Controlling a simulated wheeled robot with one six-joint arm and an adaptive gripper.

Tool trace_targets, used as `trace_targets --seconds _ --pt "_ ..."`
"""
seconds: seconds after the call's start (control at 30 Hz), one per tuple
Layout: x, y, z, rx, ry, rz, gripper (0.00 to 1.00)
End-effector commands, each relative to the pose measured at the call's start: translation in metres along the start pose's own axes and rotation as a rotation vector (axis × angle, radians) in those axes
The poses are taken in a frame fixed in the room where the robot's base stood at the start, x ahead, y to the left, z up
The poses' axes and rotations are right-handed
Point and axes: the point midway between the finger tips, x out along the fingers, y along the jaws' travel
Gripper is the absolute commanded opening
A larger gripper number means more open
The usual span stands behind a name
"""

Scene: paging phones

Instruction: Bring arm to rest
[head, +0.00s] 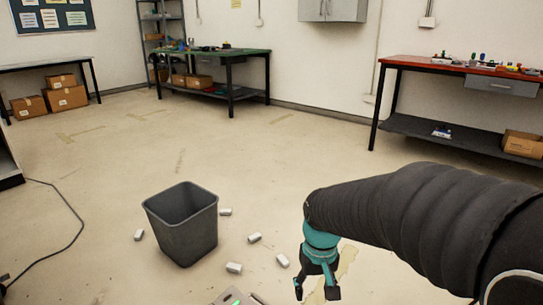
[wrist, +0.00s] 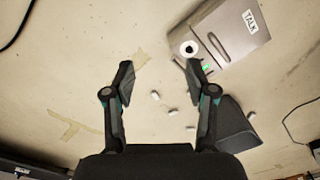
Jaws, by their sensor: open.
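My gripper (head: 317,284) hangs at the end of my black-sleeved arm, to the right of the grey bin, in the head view. A grey box labelled TALK (wrist: 226,38) with a round white part and a green light shows beyond the right finger in the wrist view. Only its top edge with the green light (head: 238,300) shows at the bottom of the head view.
An open grey bin (head: 183,225) stands on the floor with several small white blocks (head: 254,237) around it. A black cable (head: 68,240) lies at the left. A red-topped bench (head: 455,66) and a green-topped bench (head: 217,54) stand along the walls. The middle floor is clear.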

Motion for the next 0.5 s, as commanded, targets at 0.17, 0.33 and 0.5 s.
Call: trace_targets --seconds 0.17,0.33,0.5 --pt "-0.036 0.013 0.039 0.022 0.095 0.007 0.56" --pt "-0.061 0.022 0.073 0.048 0.184 0.015 0.56" --pt "-0.085 0.029 0.104 0.078 0.278 0.025 0.56"
